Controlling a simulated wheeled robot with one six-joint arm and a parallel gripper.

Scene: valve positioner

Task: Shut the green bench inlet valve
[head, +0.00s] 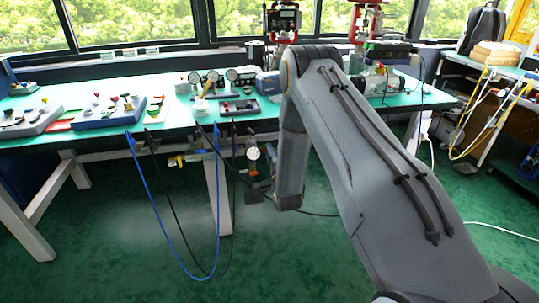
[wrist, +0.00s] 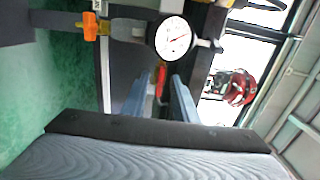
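The green-topped bench (head: 150,124) carries piping and valves under its front edge. A yellow valve (head: 178,160) sits there in the head view, left of a round white gauge (head: 253,153). In the wrist view the gauge (wrist: 173,37) is close, with an orange handle (wrist: 90,27) to its left. A red handle (wrist: 160,82) shows between the fingertips of my gripper (wrist: 160,84). The fingers stand apart; I cannot tell whether either touches the handle. No label is legible, so I cannot tell which valve is the inlet. My arm partly hides this area in the head view.
A blue hose (head: 160,215) and dark cables hang in loops from the bench front. A white bench leg (head: 218,195) stands close by. Pale haze (head: 150,232) hangs above the green floor. A red device (wrist: 238,88) shows beyond my gripper in the wrist view.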

